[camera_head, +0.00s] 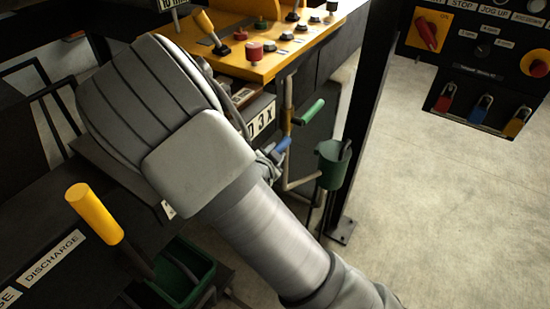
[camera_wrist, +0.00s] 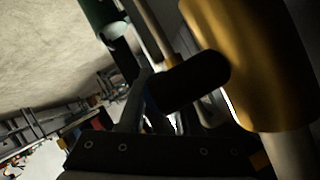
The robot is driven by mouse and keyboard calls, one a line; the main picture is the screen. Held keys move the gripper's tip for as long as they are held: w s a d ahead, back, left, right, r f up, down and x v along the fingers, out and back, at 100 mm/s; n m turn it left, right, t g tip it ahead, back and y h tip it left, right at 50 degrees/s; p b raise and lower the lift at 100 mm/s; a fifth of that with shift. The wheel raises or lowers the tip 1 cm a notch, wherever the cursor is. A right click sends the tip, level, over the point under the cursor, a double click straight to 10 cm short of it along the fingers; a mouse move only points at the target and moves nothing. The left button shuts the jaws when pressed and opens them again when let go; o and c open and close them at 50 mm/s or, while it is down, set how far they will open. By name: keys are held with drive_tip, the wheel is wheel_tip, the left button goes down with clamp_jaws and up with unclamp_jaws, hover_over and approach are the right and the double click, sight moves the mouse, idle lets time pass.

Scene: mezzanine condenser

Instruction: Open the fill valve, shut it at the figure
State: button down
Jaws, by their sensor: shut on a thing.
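My gripper (camera_head: 268,160) is mostly hidden behind my own wrist in the head view. Its fingertips are at a blue-handled lever (camera_head: 283,146), and it appears shut on that handle. In the wrist view my gripper (camera_wrist: 165,115) is dark, and what lies between its fingers is hard to make out. A black and white plate reading about "0 3 X" (camera_head: 263,119) shows beside my wrist, its left part covered. No label on the blue handle can be read, so I cannot confirm that it is the fill valve.
A green-handled lever (camera_head: 309,112) and a green cup (camera_head: 333,164) are close to the blue handle. A yellow control panel (camera_head: 268,60) stands behind. A yellow handle (camera_head: 94,213) stands by the "DISCHARGE" label (camera_head: 52,258). A dark post (camera_head: 362,120) is right; open floor lies beyond.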

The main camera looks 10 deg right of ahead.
drive_tip(key=shift+r+t, duration=0.25)
drive_tip(key=shift+t, duration=0.05)
idle(0.4)
drive_tip(key=c, duration=0.6)
unclamp_jaws()
drive_tip(key=p+v, duration=0.1)
drive_tip(key=v, duration=1.6)
drive_tip(key=shift+a, duration=0.2)
drive_tip(key=shift+s, duration=0.1)
